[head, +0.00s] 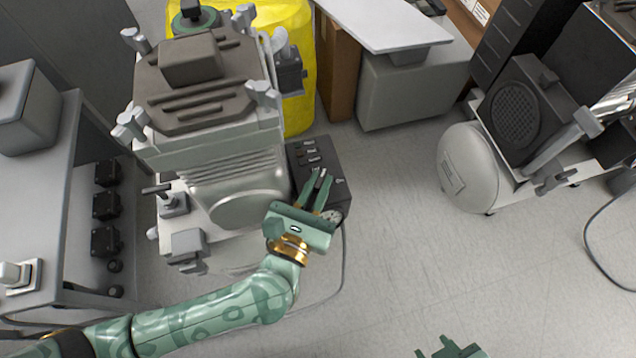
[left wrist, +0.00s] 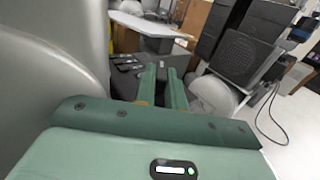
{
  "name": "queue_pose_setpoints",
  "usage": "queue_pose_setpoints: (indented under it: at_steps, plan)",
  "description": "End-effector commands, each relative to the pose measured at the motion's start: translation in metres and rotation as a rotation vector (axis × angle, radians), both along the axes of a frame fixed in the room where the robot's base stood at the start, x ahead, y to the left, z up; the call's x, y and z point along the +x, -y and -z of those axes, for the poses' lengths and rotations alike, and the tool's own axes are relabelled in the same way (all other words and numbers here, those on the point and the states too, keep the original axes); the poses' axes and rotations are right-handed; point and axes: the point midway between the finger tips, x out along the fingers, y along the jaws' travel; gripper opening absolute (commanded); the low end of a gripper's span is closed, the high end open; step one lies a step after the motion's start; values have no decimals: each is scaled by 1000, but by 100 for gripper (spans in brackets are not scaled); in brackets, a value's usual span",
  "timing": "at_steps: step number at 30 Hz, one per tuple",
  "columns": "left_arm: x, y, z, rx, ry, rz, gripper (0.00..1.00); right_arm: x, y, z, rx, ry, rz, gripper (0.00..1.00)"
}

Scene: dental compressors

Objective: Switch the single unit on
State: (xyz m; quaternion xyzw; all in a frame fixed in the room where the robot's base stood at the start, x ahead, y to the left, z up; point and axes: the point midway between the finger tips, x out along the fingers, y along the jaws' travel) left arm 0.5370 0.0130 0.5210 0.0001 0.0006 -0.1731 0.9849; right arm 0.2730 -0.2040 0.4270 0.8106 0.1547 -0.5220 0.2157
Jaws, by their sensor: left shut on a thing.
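A large compressor (head: 225,165) with a dark ribbed top and a silver rounded housing stands left of centre in the head view. A dark control box (head: 317,160) with several small switches and a round gauge (head: 332,215) is on its right side. My left gripper (head: 321,186) is over this box, its fingers nearly together on a small switch that they hide. In the left wrist view the fingers (left wrist: 163,85) point at the dark panel (left wrist: 125,75), beside the silver housing.
Another compressor with a pale tank (head: 468,168) stands at the right. A grey bench (head: 40,190) is at the left, a yellow container (head: 300,60) behind, and a grey cabinet (head: 405,90) at the back. The floor (head: 420,260) between is clear, apart from thin cables.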

Motion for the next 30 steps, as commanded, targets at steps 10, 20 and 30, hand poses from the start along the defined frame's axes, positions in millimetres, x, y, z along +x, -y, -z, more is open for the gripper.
queue_pose_setpoints:
  at_steps: [10,20,30]
  plan:
    - [-1,0,1,1,-1,0,34,-2,0,2,-1,-7,-2,36]
    - [0,0,0,0,0,-1,34,-2,0,2,-1,-8,-2,36]
    - [0,1,0,-2,-1,-29,34,-3,-1,2,-1,-9,0,36]
